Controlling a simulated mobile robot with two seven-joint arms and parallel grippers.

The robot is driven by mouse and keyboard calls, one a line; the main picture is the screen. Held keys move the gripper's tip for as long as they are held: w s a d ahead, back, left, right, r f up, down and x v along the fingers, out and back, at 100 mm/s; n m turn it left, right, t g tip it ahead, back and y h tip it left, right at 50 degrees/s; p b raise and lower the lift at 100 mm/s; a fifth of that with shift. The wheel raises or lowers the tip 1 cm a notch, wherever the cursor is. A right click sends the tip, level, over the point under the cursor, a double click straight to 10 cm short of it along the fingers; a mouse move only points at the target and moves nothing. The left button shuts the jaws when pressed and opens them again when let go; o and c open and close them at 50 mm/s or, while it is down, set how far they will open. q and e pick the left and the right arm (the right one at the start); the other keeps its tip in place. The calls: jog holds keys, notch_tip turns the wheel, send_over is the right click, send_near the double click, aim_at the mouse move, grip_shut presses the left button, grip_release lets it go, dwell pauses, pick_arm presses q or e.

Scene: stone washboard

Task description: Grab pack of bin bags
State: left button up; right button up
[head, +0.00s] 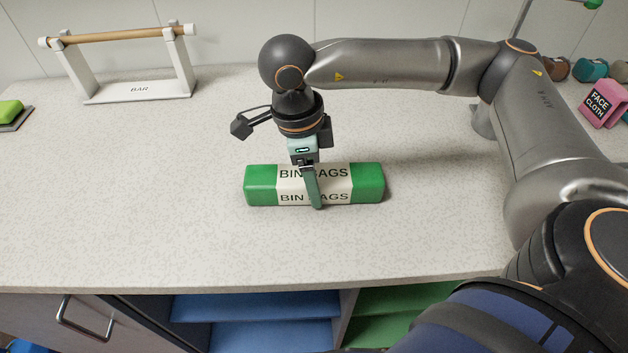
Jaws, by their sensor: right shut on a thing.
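The pack of bin bags (366,183) is a long green block with a white label band reading "BIN BAGS". It lies lengthwise across the speckled counter, near the middle of the head view. My right gripper (313,188) points down over the pack's middle and is shut on it. One finger runs down the near face across the label; the other finger is hidden behind the pack. The pack appears to rest on the counter. My left gripper is not in view.
A white stand with a wooden bar (138,92) is at the back left. A green block on a grey pad (12,114) is at the left edge. A pink face cloth box (603,104) and rolled cloths (592,69) are at the right. The counter (130,200) left of the pack is clear.

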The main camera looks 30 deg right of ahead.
grip_shut()
